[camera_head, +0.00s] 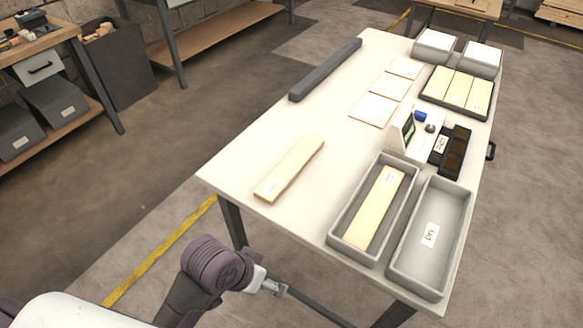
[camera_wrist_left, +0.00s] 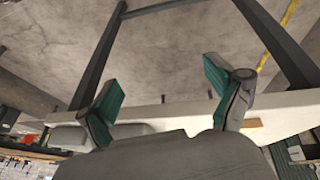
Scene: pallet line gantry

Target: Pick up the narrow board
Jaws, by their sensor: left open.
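A pale wooden board (camera_head: 290,168) with a small label lies flat and alone on the near left part of the white table (camera_head: 240,150). A similar board (camera_head: 375,210) lies inside a grey bin (camera_head: 336,224) to its right; I cannot tell for sure which is narrower. My left arm is below and in front of the table's near edge, apart from both boards; its fingers are not clear in the head view. In the left wrist view my left gripper (camera_wrist_left: 165,98) is open and empty, green pads apart, with the table edge behind it. A tan board end (camera_wrist_left: 251,124) shows there. My right gripper is not in view.
An empty grey bin (camera_head: 430,250) stands at the near right. A dark tray (camera_head: 427,93) of boards, two grey boxes, white sheets (camera_head: 373,109), a scale and a long grey bar (camera_head: 326,69) lie farther back. The table's left middle is clear.

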